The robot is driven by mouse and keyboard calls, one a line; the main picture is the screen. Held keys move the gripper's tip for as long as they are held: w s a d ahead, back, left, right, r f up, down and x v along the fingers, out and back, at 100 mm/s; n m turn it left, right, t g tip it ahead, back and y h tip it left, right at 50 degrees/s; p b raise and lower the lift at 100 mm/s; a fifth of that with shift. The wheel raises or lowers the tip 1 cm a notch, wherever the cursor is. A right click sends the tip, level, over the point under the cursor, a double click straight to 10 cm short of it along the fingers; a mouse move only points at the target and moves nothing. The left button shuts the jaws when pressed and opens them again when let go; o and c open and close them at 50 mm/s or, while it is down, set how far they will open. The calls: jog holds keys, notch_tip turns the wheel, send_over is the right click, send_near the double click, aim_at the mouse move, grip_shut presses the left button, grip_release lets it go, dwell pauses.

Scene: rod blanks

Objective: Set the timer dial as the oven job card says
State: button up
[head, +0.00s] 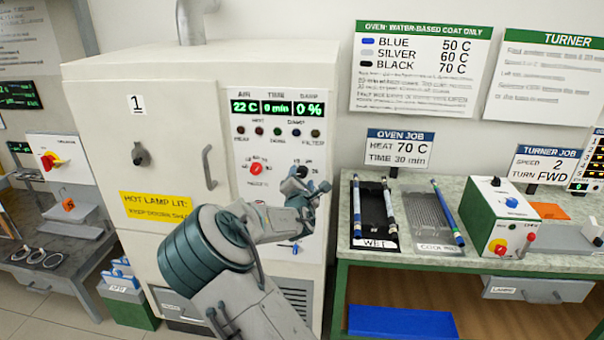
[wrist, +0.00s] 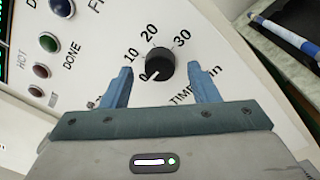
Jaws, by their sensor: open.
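The timer dial (wrist: 160,63) is a black round knob on the white oven panel, with marks 10, 20 and 30 around it. Its white pointer line points to the lower left, by the 0 mark. My gripper (wrist: 161,74) is open, its two blue fingers on either side of the dial in the picture; I cannot tell whether they touch it. In the head view my arm reaches to the panel and partly hides the dial area. The oven job card (head: 398,148) reads HEAT 70 C, TIME 30 min. The oven's time display (head: 276,107) reads 0 min.
The oven door handle (head: 209,167) is further left. A green-framed bench (head: 345,225) with rods and a control box (head: 497,215) stands to the right. Indicator lamps line the panel above.

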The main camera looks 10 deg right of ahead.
jog(key=shift+x, duration=0.85)
jog(key=c, duration=1)
jog(key=shift+o, duration=0.2)
